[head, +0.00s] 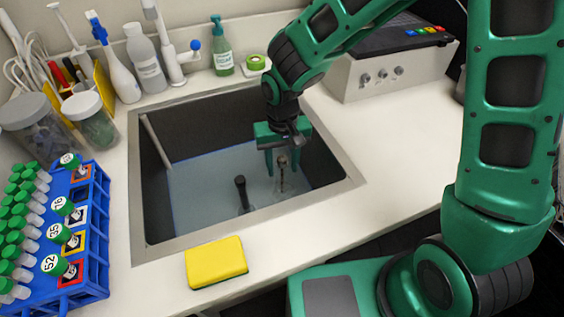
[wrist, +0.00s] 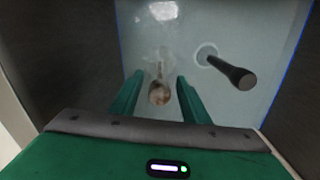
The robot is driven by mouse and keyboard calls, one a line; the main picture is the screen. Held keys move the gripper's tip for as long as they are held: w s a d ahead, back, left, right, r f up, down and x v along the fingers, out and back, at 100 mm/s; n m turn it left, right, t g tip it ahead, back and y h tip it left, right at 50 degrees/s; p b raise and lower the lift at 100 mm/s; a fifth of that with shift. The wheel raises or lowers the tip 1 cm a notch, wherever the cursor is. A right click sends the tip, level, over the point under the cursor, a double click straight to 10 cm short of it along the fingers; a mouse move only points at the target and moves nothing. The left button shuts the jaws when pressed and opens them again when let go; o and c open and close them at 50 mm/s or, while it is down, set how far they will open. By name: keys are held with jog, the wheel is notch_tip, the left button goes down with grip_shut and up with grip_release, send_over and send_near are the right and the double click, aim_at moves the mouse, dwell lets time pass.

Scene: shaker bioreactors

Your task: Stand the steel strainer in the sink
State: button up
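The steel strainer (head: 283,178) appears to stand upright in the sink (head: 158,243), with its lower part blurred by the water. In the wrist view its rounded metal top end (wrist: 159,93) is nearest me. A thin stem runs from it to a pale, indistinct shape at the bottom. My gripper (head: 282,170) reaches down into the right part of the sink. In the wrist view my gripper (wrist: 159,98) has its two green fingers on either side of the strainer's top end, with a visible gap on each side. It looks open and not touching the strainer.
A dark upright post (head: 241,192) stands in the sink, left of the strainer; the wrist view also shows it (wrist: 232,72). A yellow sponge (head: 216,262) lies at the front rim. A blue tube rack (head: 85,240) stands left, a grey device (head: 392,72) back right. The right counter is clear.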

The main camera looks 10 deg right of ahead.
notch_tip(320, 180, up, 13)
jog(key=shift+m+h, duration=0.4)
jog(key=shift+m, duration=0.4)
jog(key=d, duration=0.3)
jog(key=d+r, duration=0.1)
jog(key=d, duration=0.3)
jog(key=d+r, duration=0.1)
jog(key=d, duration=0.2)
jog(key=shift+d, duration=0.2)
jog(key=s+d, duration=0.1)
jog(key=d, duration=0.2)
jog(key=s+d+r+m, duration=0.1)
jog(key=d, duration=0.3)
jog(key=s+d+r+m, duration=0.1)
jog(key=d, duration=0.3)
jog(key=shift+s, duration=0.25)
jog(key=s+d, duration=0.2)
jog(key=d, duration=0.1)
jog(key=s+d+m, duration=0.1)
jog(key=s+d, duration=0.1)
jog(key=s+d+r+m, duration=0.1)
jog(key=s+d, duration=0.1)
jog(key=d, duration=0.1)
jog(key=shift+s+d, duration=0.35)
jog(key=shift+s, duration=0.05)
jog(key=s+d+m+y, duration=0.1)
jog(key=s+d, duration=0.4)
jog(key=s, duration=0.5)
jog(key=shift+f+m, duration=0.45)
jog(key=shift+m, duration=0.15)
